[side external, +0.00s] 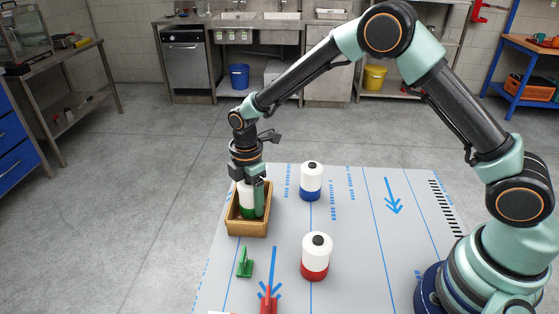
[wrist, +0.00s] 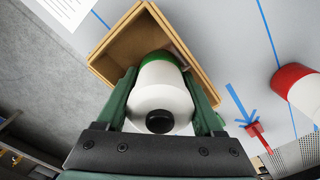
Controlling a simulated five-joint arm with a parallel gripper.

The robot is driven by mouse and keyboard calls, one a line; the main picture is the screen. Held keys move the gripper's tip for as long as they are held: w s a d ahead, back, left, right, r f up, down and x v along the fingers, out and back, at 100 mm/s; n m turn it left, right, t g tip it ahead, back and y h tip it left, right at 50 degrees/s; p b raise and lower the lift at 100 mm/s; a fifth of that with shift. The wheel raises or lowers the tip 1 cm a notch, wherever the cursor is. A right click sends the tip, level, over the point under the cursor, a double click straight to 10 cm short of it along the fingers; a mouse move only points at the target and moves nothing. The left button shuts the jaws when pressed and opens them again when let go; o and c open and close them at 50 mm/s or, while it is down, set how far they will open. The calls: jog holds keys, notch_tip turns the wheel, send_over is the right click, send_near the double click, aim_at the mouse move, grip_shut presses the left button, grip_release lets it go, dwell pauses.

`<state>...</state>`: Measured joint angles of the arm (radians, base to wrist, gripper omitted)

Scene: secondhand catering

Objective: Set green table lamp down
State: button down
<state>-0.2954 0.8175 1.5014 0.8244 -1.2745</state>
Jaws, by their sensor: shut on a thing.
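The green table lamp (side external: 245,198) is a white cylinder with a green band at its lower end and a black knob on top. My gripper (side external: 251,193) points down and is shut on it, one finger on each side. In the wrist view the lamp (wrist: 158,95) stands between the two green fingers (wrist: 160,80). Its green end is in or just over an open wooden box (side external: 247,229), which also shows in the wrist view (wrist: 112,47). The lamp looks about upright. I cannot tell whether it touches the box floor.
A blue-banded white lamp (side external: 311,180) and a red-banded one (side external: 316,256) stand on the grey mat (side external: 365,240) right of the box. A small green piece (side external: 244,263) and a red one (side external: 268,301) lie in front. The mat's right side is clear.

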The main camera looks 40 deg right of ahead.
jog(key=shift+c, duration=1.5)
grip_release()
jog(key=shift+f, duration=0.1)
